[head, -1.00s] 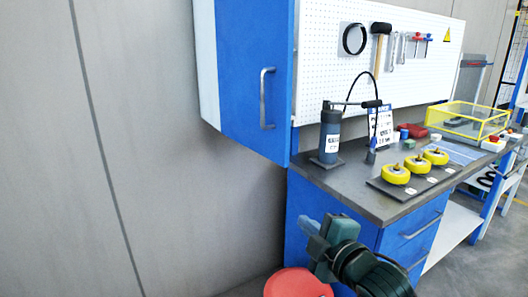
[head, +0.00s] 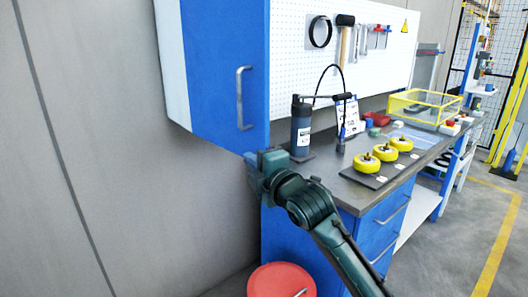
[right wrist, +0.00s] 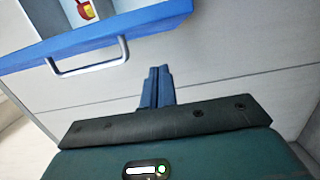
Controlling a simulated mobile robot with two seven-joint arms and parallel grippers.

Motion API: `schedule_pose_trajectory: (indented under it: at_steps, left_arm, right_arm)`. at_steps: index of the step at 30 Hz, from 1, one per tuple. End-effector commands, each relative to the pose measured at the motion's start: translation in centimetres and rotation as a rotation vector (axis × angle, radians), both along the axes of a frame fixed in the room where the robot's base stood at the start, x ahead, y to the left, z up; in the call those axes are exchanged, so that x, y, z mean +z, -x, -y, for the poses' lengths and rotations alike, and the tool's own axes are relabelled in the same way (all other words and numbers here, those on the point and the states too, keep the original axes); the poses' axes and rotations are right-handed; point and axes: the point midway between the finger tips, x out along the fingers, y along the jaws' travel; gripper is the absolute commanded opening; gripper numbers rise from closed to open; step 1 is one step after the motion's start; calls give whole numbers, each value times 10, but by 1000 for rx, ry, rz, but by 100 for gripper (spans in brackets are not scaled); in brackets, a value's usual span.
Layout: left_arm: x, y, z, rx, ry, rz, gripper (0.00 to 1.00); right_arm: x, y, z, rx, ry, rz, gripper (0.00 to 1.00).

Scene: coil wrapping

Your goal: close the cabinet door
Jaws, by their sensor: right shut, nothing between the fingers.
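The blue cabinet door (head: 222,65) is at upper left in the head view, with a grey bar handle (head: 241,98) near its right edge. In the right wrist view a blue panel edge (right wrist: 40,55) and the handle (right wrist: 88,68) show at upper left. My right gripper (head: 258,165) is just below the door's lower right corner in the head view. Its fingers (right wrist: 156,85) are together and empty, apart from the handle in the wrist view. I cannot tell how far the door stands open. My left gripper is not in view.
A workbench (head: 345,195) with a dark bottle (head: 301,128) and yellow coils (head: 367,163) stands right of the cabinet. A red round-topped object (head: 280,282) is below my arm. A red and yellow item (right wrist: 86,9) shows beyond the blue edge. Bare wall lies left.

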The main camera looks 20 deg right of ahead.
Motion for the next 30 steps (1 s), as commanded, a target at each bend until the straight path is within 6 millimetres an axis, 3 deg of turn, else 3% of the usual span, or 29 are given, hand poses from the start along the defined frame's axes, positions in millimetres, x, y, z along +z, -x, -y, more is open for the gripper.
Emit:
schedule_pose_trajectory:
  at_steps: [1,3,9,24,30]
  left_arm:
    - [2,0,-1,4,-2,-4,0]
    - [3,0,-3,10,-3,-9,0]
    - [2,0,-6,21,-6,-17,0]
    - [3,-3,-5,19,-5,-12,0]
    - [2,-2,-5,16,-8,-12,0]
  right_arm:
    - [2,-9,-3,1,-2,-1,0]
    - [1,-13,12,-2,3,-2,0]
    - [0,-22,30,1,1,-2,0]
    - [0,-23,35,2,1,0,0]
    - [-1,-24,46,17,5,0,0]
